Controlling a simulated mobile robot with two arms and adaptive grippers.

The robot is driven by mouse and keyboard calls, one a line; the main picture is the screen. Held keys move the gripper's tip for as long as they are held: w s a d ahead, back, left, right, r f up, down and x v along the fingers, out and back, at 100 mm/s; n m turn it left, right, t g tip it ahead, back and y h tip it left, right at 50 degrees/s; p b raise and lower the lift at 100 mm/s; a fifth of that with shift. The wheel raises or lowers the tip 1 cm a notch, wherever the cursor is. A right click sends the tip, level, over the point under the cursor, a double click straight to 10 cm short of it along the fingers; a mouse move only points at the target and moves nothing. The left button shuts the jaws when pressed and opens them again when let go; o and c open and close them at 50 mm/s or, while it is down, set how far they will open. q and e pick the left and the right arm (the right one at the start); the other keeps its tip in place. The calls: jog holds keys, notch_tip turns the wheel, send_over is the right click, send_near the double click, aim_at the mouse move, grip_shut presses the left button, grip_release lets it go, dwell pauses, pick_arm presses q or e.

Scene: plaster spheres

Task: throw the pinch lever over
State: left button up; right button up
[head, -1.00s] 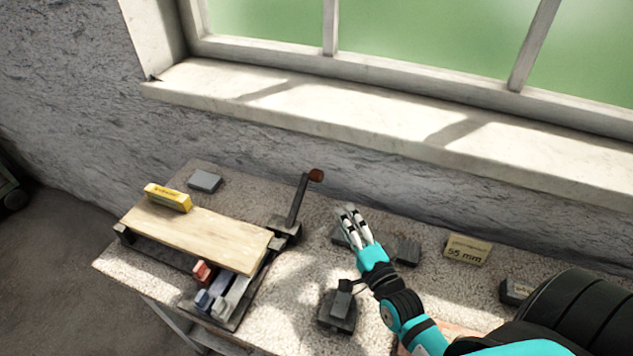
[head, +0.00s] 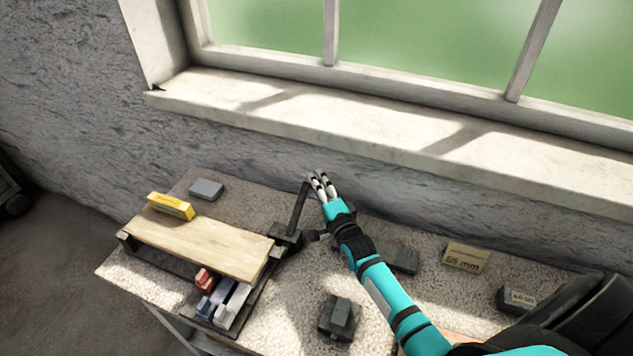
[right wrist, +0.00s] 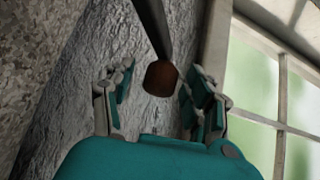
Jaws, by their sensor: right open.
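The pinch lever is a dark bar (head: 297,212) that rises from a dark block at the right end of the wooden board and leans a little right. Its brown knob (right wrist: 160,78) shows in the right wrist view, between the spread fingers; in the head view my fingers hide the knob. My right gripper (head: 319,184) is open at the top of the lever. In the right wrist view the right gripper (right wrist: 155,100) has fingers on both sides of the knob, with gaps visible. My left gripper is not in view.
The wooden board (head: 200,241) carries a yellow block (head: 171,206). Red, blue and pale pieces lie in a tray in front. A grey block (head: 206,189), a dark block (head: 340,318) and a "55 mm" block (head: 466,256) stand on the speckled table. The wall and window sill are close behind.

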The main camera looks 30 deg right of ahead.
jog(key=shift+w, duration=0.6)
grip_shut()
